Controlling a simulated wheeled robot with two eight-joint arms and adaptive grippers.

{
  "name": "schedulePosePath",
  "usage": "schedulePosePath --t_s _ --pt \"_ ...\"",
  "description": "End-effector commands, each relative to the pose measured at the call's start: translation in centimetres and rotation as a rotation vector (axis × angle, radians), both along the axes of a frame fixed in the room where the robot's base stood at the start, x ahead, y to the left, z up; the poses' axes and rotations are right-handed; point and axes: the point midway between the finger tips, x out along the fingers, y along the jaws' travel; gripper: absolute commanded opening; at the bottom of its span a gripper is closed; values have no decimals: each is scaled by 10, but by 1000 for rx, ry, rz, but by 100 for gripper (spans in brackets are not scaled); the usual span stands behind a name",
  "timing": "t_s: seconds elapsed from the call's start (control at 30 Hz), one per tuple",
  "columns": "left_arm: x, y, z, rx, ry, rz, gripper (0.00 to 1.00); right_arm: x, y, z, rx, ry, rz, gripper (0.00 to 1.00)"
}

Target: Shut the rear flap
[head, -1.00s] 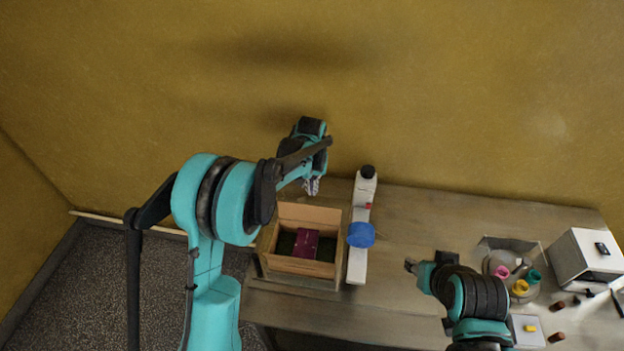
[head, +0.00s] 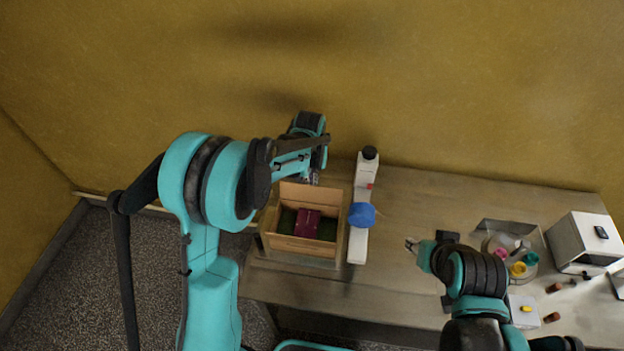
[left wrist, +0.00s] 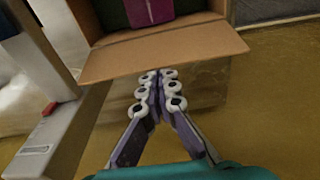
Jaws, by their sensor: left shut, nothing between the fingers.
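An open cardboard box (head: 301,246) stands near the left end of the table. Its rear flap (head: 309,195) stands up from the far edge, and it also shows in the left wrist view (left wrist: 165,52). Inside lies a dark maroon packet (head: 307,222) on dark green filling. My left gripper (head: 314,180) is shut and empty just behind the flap. In the left wrist view its fingertips (left wrist: 158,76) are at the flap's free edge; I cannot tell if they touch it. My right gripper (head: 410,244) is over the table's middle, away from the box; its jaws are too small to judge.
A white stand with a blue part (head: 361,215) is close to the box's right side. A grey tray with coloured pots (head: 517,268) and a white device (head: 584,242) are at the right. The wall (head: 450,90) rises behind the table, whose middle has free room.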

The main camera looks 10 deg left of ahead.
Motion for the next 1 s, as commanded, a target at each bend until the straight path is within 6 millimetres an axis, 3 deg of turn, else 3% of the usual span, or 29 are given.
schedulePosePath --t_s 0.47,1.0 --pt "-25 0 1 1 -257 -1 0 0 0 -27 0 0 0 40" --pt "-68 -1 -10 2 -771 -3 0 0 0 -96 0 0 0 40"
